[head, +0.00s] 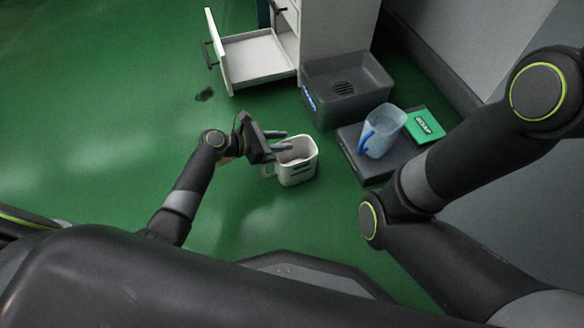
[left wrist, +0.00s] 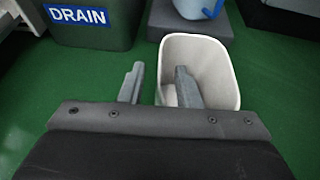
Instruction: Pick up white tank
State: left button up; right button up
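The white tank (head: 297,172) is an open-topped container standing upright on the green floor, with a handle on its left side in the head view. In the left wrist view the white tank (left wrist: 226,75) shows its open mouth. My left gripper (head: 283,141) is at the tank's rim, with its fingers apart. In the left wrist view, one finger of the left gripper (left wrist: 158,82) is outside the tank on the left and the other overlaps the mouth. I cannot tell whether either finger touches the wall. My right gripper is not visible.
A dark grey bin (head: 345,108) labelled DRAIN (left wrist: 80,15) stands behind the tank. Right of it, a blue-handled clear pitcher (head: 383,138) and a green box (head: 425,126) are on a low dark platform (head: 361,166). A white drawer (head: 258,62) stands open at the back.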

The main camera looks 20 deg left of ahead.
pick_arm(q)
jog(key=shift+b+x, duration=0.4)
jog(key=shift+x, duration=0.55)
jog(key=shift+c, duration=0.3)
grip_shut()
